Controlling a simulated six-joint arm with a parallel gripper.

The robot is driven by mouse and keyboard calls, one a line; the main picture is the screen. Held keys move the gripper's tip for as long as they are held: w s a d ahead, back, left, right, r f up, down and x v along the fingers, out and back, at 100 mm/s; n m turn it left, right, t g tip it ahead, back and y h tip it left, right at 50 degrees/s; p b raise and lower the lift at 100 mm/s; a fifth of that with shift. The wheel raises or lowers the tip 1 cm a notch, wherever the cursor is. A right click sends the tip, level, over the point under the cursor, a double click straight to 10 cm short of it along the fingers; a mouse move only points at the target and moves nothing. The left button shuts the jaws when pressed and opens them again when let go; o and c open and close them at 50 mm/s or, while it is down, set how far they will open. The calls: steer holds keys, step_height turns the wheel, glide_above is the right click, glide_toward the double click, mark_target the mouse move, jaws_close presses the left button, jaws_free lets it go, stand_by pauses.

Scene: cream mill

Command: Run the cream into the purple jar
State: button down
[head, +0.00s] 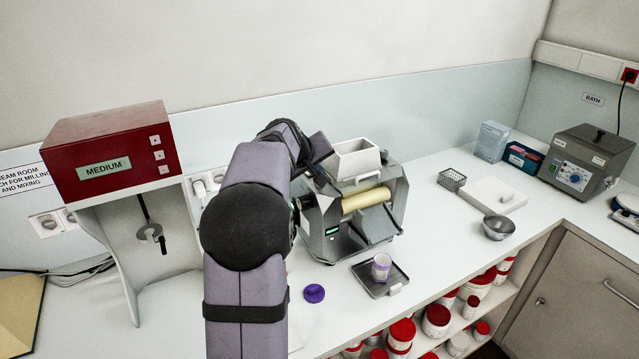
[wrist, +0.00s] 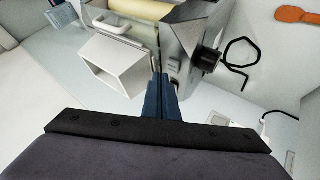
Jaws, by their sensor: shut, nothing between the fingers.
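The mill (head: 325,240) stands mid-bench with a white hopper (head: 357,160) on top, a cream-coloured roller (head: 366,199) and a sloping front plate (head: 376,223). A small green display shows on its front. The purple jar (head: 381,266) stands upright, apparently open, on a dark tray (head: 368,281) in front of the mill. A purple lid (head: 314,293) lies on the bench to the left. My gripper (wrist: 160,80) is shut and empty, close by the mill's body and the hopper (wrist: 118,68); contact cannot be told. My arm hides the fingertips in the head view.
A red-topped machine marked MEDIUM (head: 110,155) stands left. Red-lidded jars (head: 437,318) fill the shelf below. A black bent handle (wrist: 238,62) sticks out beside my fingers.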

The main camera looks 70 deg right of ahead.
steer(key=shift+f, duration=0.1)
steer(key=shift+f+b, duration=0.35)
steer(key=shift+b, duration=0.05)
steer(key=shift+f+b, duration=0.4)
stand_by(0.7)
steer(key=shift+r, duration=0.15)
steer(key=shift+r+p, duration=0.7)
stand_by(0.3)
steer(key=shift+r+p, duration=2.1)
steer(key=shift+r, duration=0.4)
